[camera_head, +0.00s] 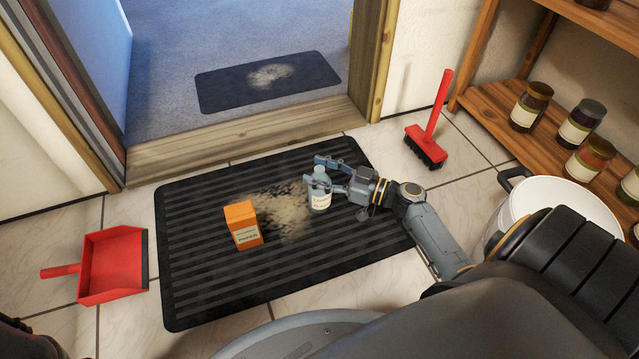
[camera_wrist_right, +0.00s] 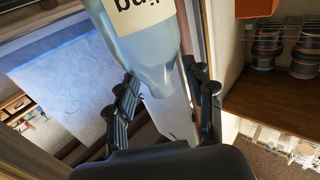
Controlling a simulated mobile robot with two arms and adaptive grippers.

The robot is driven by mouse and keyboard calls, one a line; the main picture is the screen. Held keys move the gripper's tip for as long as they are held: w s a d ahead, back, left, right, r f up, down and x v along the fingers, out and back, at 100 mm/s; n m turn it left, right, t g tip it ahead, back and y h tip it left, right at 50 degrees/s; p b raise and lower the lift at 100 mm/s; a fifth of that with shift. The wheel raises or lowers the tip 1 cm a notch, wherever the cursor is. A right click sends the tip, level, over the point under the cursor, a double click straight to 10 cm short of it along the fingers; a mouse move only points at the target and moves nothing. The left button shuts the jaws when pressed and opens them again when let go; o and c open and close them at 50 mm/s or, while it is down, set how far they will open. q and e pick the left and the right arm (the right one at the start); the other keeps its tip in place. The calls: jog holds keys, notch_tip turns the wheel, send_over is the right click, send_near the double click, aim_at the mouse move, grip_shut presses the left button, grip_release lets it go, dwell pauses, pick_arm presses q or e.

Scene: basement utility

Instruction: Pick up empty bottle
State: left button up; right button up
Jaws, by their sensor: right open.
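A pale blue translucent bottle (camera_head: 320,193) with a cream label stands upright on the black striped doormat (camera_head: 190,290), right of the mat's middle. My right gripper (camera_head: 322,172) reaches in from the right at the height of the bottle's upper part. Its fingers are open, one on the far side and one on the near side of the bottle. In the right wrist view the bottle (camera_wrist_right: 150,58) appears upside down, its narrowing shoulder between the two open fingers (camera_wrist_right: 165,88). Whether the fingers touch it I cannot tell. My left gripper is out of view.
An orange box (camera_head: 243,226) stands on the mat left of the bottle, by a patch of dirt (camera_head: 288,215). A red dustpan (camera_head: 112,264) lies at left. A red brush (camera_head: 428,147), white bucket (camera_head: 565,200) and wooden jar shelf (camera_head: 490,95) are at right.

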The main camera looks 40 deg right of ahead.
grip_shut()
jog(key=shift+w+a+r, duration=0.1)
dwell(0.3)
